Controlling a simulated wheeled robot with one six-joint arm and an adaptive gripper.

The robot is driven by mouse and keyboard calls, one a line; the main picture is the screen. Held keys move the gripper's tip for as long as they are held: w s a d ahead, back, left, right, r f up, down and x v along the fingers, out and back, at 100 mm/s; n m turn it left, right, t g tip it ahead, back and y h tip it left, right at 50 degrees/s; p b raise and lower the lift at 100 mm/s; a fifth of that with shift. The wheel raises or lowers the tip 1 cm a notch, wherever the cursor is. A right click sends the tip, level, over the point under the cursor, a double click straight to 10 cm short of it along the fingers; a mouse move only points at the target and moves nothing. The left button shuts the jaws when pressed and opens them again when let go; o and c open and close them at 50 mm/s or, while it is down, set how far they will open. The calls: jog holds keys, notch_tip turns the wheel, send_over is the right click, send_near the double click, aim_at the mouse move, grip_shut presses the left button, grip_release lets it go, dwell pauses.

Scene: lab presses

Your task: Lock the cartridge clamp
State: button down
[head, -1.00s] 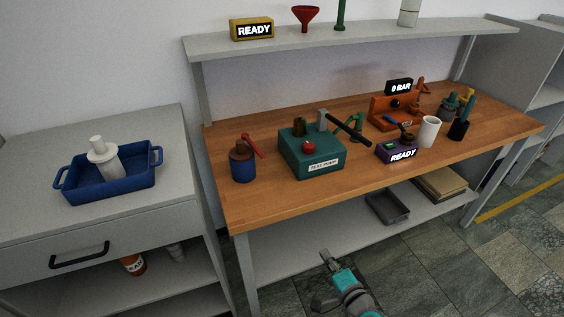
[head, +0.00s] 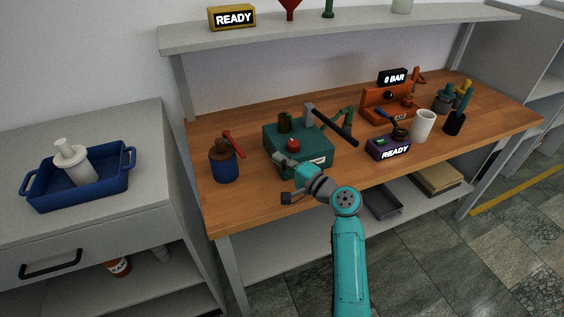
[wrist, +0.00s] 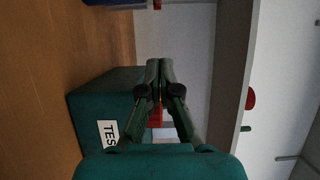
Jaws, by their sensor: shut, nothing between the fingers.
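No part is labelled as the cartridge clamp, and I cannot tell which it is. An orange fixture (head: 374,99) with a black knob stands at the back right of the bench. A green lever-like part (head: 347,114) stands behind the teal test pump (head: 313,155). The pump has a long black lever (head: 335,127) and a red knob (head: 293,144). A blue and brown canister (head: 224,165) with a red lever (head: 233,144) stands left of it. My gripper (head: 278,157) is shut and empty, at the pump's front left. The wrist view shows its closed fingers (wrist: 160,65) beside the pump (wrist: 100,100).
The shelf (head: 330,35) overhangs the bench's back. A blue tray (head: 110,187) is on the left cabinet. The front wooden surface (head: 250,205) is clear.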

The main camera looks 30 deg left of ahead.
aim_at(244, 158)
jog(key=s+a, duration=0.1)
jog(key=a, duration=0.7)
jog(key=shift+s, duration=0.25)
jog(key=shift+s+a, duration=0.1)
jog(key=shift+s+a, duration=0.3)
jog(key=shift+s, duration=0.3)
jog(key=shift+s+a, duration=0.25)
jog(key=shift+s, duration=0.3)
